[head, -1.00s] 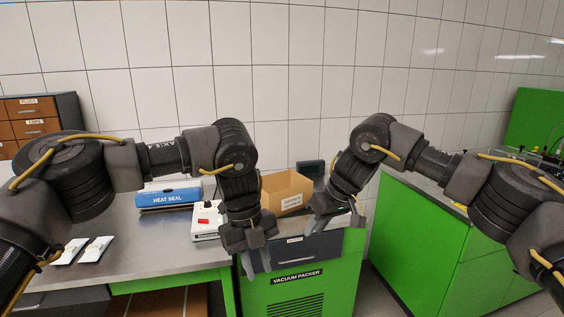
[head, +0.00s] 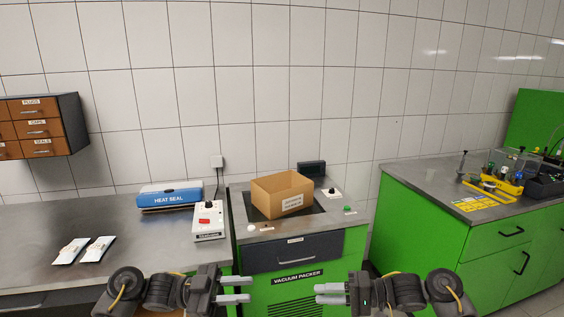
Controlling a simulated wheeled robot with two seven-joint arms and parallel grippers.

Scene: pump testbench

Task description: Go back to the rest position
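My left gripper (head: 236,290) is low in the head view, in front of the vacuum packer. Its two pale fingers point right and are apart, with nothing between them. My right gripper (head: 331,294) faces it from the right at about the same height. Its two fingers point left and are apart, also empty. Both forearms lie low at the bottom edge of the view, clear of the bench tops. The rest of the arms is out of view.
A cardboard box (head: 281,192) stands on the vacuum packer (head: 297,254). A blue heat sealer (head: 169,197), a white control box (head: 209,221) and two pouches (head: 85,250) are on the left bench. A green cabinet (head: 440,225) with tools stands right. Drawers (head: 38,125) hang left.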

